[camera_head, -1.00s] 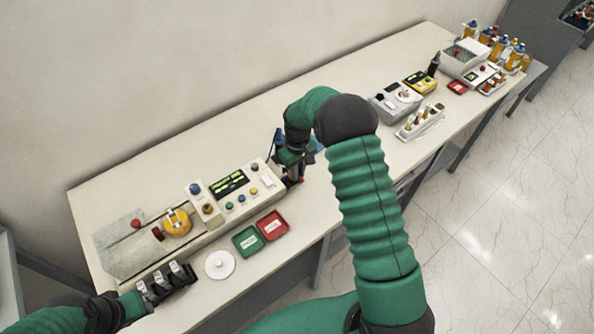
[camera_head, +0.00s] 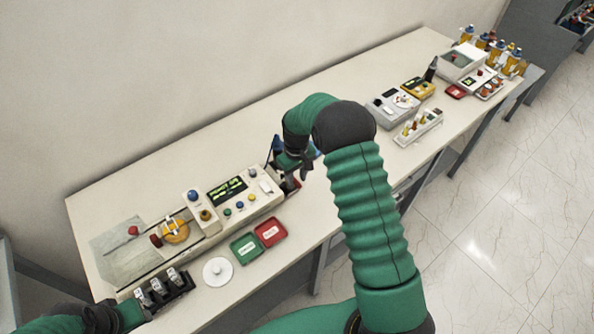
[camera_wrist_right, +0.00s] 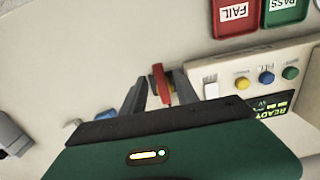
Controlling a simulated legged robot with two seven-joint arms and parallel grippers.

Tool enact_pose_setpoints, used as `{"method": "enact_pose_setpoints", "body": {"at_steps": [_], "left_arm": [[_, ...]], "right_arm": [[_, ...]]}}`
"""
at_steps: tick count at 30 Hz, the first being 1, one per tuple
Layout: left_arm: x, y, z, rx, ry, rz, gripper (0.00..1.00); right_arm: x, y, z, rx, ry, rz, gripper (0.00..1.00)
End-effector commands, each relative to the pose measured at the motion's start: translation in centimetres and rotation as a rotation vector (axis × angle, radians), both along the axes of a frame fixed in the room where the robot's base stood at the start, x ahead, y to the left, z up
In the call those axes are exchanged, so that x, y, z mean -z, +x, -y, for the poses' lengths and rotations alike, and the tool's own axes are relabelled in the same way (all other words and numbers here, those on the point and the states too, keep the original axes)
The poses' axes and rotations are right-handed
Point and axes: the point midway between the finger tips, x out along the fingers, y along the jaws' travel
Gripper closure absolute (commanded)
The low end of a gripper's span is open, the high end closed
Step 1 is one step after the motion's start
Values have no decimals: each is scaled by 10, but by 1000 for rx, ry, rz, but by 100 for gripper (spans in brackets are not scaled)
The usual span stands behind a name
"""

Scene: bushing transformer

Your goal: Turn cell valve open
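The red valve handle (camera_wrist_right: 162,84) stands at the end of the test console, beside its white switch, in the right wrist view. My right gripper (camera_wrist_right: 158,88) is open, with one dark finger on each side of the handle and visible gaps between. In the head view my right gripper (camera_head: 303,172) is over the console's right end, and its wrist largely hides the valve. My left gripper (camera_head: 136,307) is at the lower left, beside a black part with silver clips; its fingers cannot be made out.
The console (camera_head: 232,194) has a lit display and coloured buttons. A green tray (camera_head: 246,248), a red tray (camera_head: 270,232) and a white disc (camera_head: 217,271) lie before it. A grey instrument (camera_head: 391,109) and a vial rack (camera_head: 418,126) stand farther right.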

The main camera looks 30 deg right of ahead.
Motion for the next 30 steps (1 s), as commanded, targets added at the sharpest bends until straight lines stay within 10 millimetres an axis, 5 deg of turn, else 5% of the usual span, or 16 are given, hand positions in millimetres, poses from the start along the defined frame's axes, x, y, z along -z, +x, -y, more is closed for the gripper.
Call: {"method": "enact_pose_setpoints", "body": {"at_steps": [18, 30], "left_arm": [[29, 0, 0, 0, 0, 0, 64], [29, 0, 0, 0, 0, 0, 64]], "right_arm": [[-149, 1, 3, 1, 0, 2, 64], [-163, 0, 3, 1, 1, -1, 64]]}}
